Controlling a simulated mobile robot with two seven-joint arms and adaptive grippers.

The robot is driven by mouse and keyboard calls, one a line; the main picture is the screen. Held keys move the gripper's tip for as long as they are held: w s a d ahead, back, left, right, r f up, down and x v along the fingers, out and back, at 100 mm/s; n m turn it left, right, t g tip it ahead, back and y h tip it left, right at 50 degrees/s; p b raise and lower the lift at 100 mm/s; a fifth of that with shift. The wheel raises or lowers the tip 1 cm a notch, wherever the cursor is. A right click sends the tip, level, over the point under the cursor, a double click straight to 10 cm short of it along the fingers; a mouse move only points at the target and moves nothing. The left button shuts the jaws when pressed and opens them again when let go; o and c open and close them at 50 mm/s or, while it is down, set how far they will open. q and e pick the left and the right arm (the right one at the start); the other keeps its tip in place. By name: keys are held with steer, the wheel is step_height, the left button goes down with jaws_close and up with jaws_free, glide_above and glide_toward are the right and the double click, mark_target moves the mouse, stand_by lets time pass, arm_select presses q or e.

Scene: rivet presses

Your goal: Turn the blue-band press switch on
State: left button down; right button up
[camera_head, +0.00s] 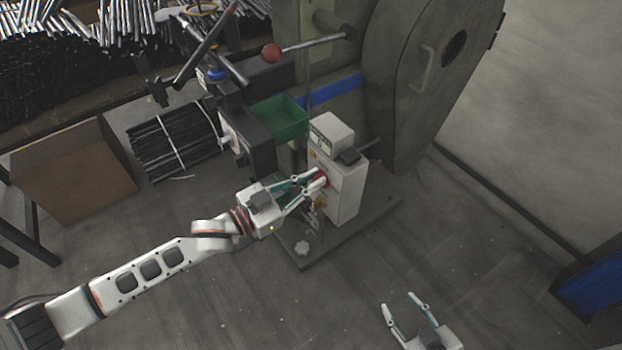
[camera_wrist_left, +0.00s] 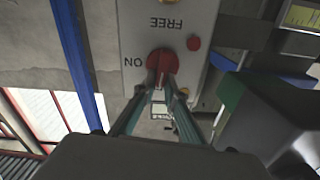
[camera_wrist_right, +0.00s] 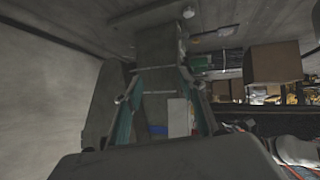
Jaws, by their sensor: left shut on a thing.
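The blue-band press (camera_head: 405,85) is a large grey-green machine with a blue band (camera_head: 335,90). Its pale control box (camera_head: 347,190) stands on the base plate. My left gripper (camera_head: 318,183) is shut on the red switch (camera_head: 325,178) on the box's front. In the left wrist view the fingertips (camera_wrist_left: 164,88) meet the red knob (camera_wrist_left: 162,60), with "ON" to its left and "FREE" upside down above. The fingers partly hide the knob, so its pointing direction is unclear. My right gripper (camera_head: 407,308) is open and empty over the floor, far from the box.
A cardboard box (camera_head: 72,170) and bundled black rods (camera_head: 172,140) lie left. The front floor is clear.

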arm_select(q)
steer(key=m, duration=0.2)
steer(key=m+p, duration=0.1)
steer(key=m, duration=0.3)
steer(key=shift+s+d+f, duration=0.2)
steer(key=shift+s+d, duration=0.1)
steer(key=shift+s, duration=0.1)
steer(key=m, duration=0.3)
steer(key=f+m, duration=0.1)
steer(key=m, duration=0.1)
steer(key=shift+s+d+m, duration=0.15)
steer(key=shift+s+m, duration=0.1)
steer(key=shift+m, duration=0.05)
steer(key=m, duration=0.3)
steer(key=shift+f, duration=0.3)
steer(key=shift+m+b, duration=0.4)
steer(key=shift+m, duration=0.4)
arm_select(e)
steer(key=shift+s+d+f, duration=0.1)
steer(key=shift+d+f, duration=0.05)
steer(key=shift+d, duration=0.05)
